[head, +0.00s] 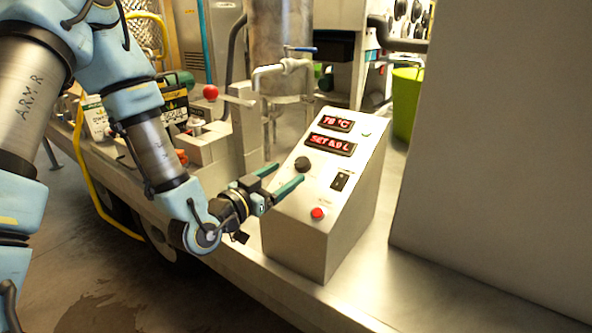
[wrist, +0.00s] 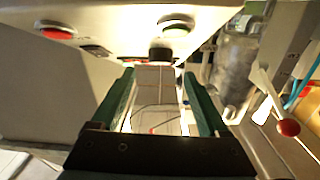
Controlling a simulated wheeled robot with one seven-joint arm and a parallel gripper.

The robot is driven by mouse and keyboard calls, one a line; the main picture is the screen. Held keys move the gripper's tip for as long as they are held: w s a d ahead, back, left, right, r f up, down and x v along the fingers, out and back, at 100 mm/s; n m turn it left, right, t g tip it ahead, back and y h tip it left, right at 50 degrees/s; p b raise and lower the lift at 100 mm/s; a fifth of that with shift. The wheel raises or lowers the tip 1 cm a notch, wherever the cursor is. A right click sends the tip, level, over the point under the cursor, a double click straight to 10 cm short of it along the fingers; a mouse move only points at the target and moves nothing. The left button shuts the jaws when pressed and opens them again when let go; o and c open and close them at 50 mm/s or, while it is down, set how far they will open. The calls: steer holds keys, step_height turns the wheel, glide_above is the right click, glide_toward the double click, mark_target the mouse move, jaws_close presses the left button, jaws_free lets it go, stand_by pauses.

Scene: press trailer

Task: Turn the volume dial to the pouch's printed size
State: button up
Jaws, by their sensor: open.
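The black volume dial (head: 302,164) sits on the sloping face of the grey control box (head: 292,238). Above it are two red-lit displays; the lower display (head: 331,145) starts with SET and ends in L, its digits hard to read. My gripper (head: 289,174) is open at the box's left, green fingers pointing towards the dial. In the wrist view the dial (wrist: 161,54) lies just beyond and between the fingertips (wrist: 157,76), with nothing held. I cannot clearly identify the pouch or read a printed size; a pale, red-lined shape (wrist: 155,108) between the fingers is unclear.
A red button (head: 318,213) and a black switch (head: 340,181) are on the box face. A steel tank (head: 280,45) with a blue-handled valve stands behind. A red ball-topped lever (head: 211,91) is at the back left. A large grey panel (head: 495,150) fills the right; bare deck lies between.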

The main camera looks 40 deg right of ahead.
mark_target(301, 163)
steer(key=shift+p+x, duration=0.6)
steer(key=shift+x, duration=1.95)
steer(key=shift+c, duration=0.4)
jaws_close()
